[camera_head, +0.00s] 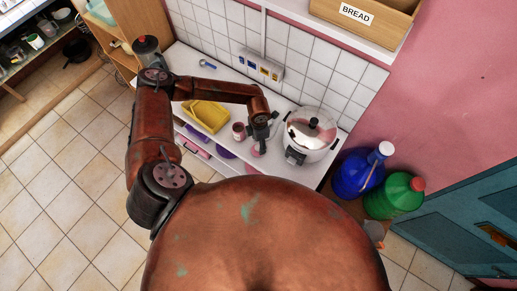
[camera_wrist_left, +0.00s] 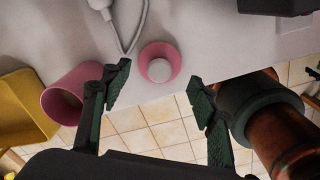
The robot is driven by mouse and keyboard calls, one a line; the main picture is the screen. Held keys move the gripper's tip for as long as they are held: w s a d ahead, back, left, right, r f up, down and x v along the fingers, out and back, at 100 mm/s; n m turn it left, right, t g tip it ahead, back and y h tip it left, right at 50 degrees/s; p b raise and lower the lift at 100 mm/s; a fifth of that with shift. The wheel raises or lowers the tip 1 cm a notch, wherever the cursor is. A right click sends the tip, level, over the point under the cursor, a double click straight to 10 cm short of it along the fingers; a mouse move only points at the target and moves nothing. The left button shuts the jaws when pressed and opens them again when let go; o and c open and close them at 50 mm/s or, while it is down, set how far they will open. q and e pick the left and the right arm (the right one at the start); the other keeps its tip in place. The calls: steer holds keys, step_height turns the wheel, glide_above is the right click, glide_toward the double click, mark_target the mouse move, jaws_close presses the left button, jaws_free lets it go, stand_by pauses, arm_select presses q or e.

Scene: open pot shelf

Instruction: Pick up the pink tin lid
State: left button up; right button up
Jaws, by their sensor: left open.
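The pink tin lid (camera_wrist_left: 173,56) is a small round pink disc with a pale knob, lying on the white counter (camera_wrist_left: 205,40). In the head view the lid (camera_head: 256,151) shows just below my left gripper (camera_head: 261,138). My left gripper (camera_wrist_left: 158,91) is open and empty. In the wrist view the lid lies beyond the gap between its fingertips, with no contact visible. My right gripper is not in view.
A yellow rack (camera_head: 207,115) stands left of the tin. A silver cooker (camera_head: 311,133) with a black-knobbed lid stands close on the right. A pale cord (camera_wrist_left: 133,22) runs near the lid. The counter's front edge is close to the lid. Blue (camera_head: 358,177) and green (camera_head: 393,197) jugs stand further right.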

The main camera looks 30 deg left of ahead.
mark_target(258, 147)
arm_select(q)
step_height(258, 147, down, 4)
steer(key=shift+a+f+p, duration=0.15)
steer(key=shift+f+p, duration=0.05)
steer(key=shift+p, duration=0.45)
steer(key=shift+s, duration=0.2)
jaws_close()
